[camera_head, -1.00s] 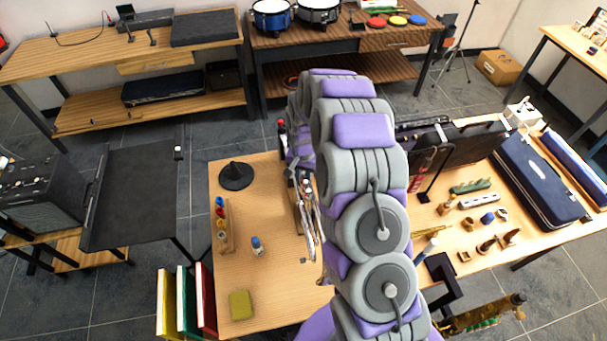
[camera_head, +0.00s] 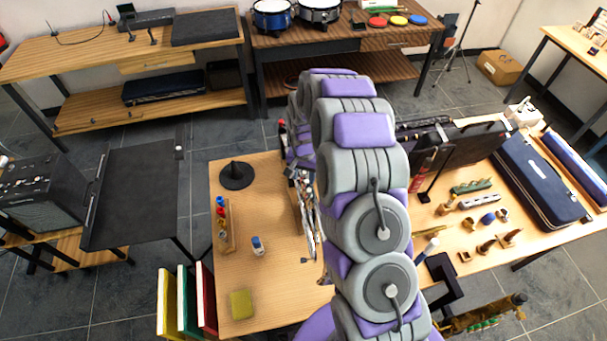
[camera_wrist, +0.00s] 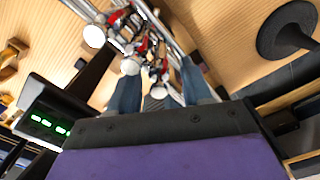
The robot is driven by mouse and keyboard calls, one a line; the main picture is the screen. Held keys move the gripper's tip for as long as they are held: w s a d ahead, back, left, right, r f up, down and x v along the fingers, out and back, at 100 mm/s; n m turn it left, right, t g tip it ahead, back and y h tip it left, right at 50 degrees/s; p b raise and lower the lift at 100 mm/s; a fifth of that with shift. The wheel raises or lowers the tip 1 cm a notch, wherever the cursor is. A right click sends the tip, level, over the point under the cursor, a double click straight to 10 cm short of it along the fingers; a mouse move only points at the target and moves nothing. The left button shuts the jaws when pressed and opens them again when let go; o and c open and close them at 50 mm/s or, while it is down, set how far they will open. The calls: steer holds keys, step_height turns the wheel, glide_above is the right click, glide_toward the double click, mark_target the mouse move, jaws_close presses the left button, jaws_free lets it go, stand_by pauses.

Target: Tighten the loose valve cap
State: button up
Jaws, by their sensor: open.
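A silver valved instrument (camera_head: 308,222) lies on the wooden table, partly hidden behind my arm in the head view. In the wrist view its metal tubes and valve cluster (camera_wrist: 150,45) lie ahead of my gripper, with red parts and several pale round ends. One pale round end (camera_wrist: 93,36) is at upper left, another (camera_wrist: 130,66) near my left finger. My gripper (camera_wrist: 158,74) is open, its two blue-grey fingers apart on either side of the cluster's near part. I cannot tell which piece is the loose valve cap, or whether the fingers touch anything.
A black cone-shaped stand (camera_head: 236,176), a rack of coloured pieces (camera_head: 222,222), a blue-capped bottle (camera_head: 258,247) and a yellow cloth (camera_head: 241,304) are on the table left of my arm. A dark device with green lights (camera_wrist: 45,122) is close on the wrist view's left.

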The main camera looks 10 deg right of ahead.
step_height(320, 180, up, 17)
steer(key=shift+p, duration=0.35)
steer(key=shift+a+r, duration=0.1)
steer(key=shift+r, duration=0.05)
